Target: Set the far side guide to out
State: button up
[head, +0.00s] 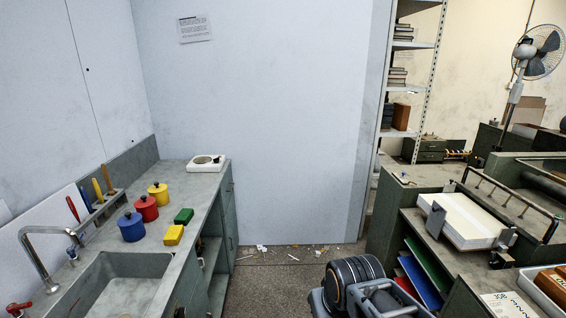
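The feeder stands on the right, with a stack of white board (458,220) lying on its bed. A grey upright bracket (436,219) stands close against the stack's left end. A second grey bracket (504,243) stands at the stack's right end. These look like the side guides, but I cannot tell for sure which is the far one, nor read any setting on them. A dark metal rail on posts (512,203) runs along the back of the stack.
A counter with a sink (118,280), coloured pots and blocks runs along the left. Scraps (290,252) litter the floor by the wall. Below the feeder are coloured sheets (424,277). A red-brown box (549,287) sits at the right edge.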

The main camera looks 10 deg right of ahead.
aim_at(450, 189)
jog(key=z, duration=0.1)
jog(key=i, duration=2.15)
jog(key=z, duration=1.05)
jog(key=i, duration=1.3)
jog(key=z, duration=1.5)
jog(key=i, duration=0.55)
jog(key=z, duration=0.25)
